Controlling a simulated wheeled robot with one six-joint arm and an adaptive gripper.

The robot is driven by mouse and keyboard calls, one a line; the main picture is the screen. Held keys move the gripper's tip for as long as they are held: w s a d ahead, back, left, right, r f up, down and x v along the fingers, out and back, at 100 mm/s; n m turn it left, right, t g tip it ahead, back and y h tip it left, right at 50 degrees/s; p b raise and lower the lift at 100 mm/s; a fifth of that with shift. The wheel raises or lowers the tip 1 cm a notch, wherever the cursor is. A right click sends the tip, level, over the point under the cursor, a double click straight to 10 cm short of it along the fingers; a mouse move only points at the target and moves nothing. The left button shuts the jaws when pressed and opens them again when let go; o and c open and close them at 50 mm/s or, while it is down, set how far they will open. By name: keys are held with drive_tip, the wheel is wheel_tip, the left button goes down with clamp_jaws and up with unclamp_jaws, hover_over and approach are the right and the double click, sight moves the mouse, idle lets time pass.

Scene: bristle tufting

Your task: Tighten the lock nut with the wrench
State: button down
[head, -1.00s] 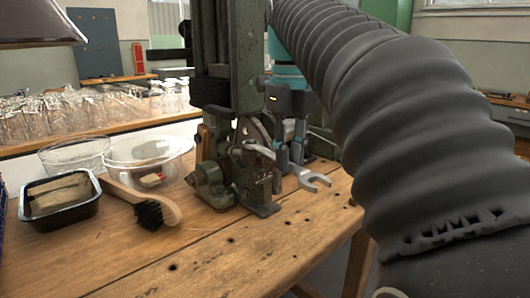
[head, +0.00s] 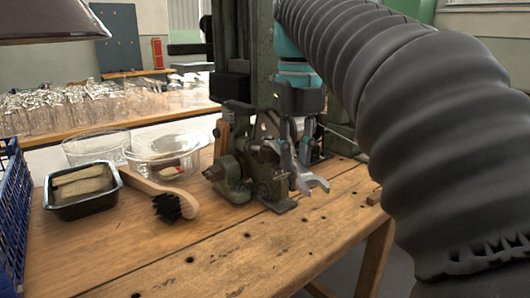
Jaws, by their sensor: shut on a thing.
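A steel open-ended wrench (head: 308,181) shows in the head view in front of the green tufting machine (head: 262,183). My gripper (head: 290,152) points down and is shut on the wrench. The wrench's open jaw faces down and to the right, beside the machine's lower mechanism. Its other end overlaps the mechanism, and I cannot tell whether it touches. The lock nut cannot be made out from here. My dark ribbed arm sleeve covers the right of the view.
A wooden-handled brush (head: 168,203), a black tray (head: 66,211) with a pale block and clear bowls (head: 150,150) stand left of the machine on the wooden bench (head: 240,262). A blue crate (head: 10,215) is at the left edge. The bench front is clear.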

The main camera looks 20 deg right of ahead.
drive_tip(key=shift+d, duration=0.15)
drive_tip(key=shift+d+n, duration=0.7)
drive_tip(key=shift+a, duration=0.15)
idle(0.3)
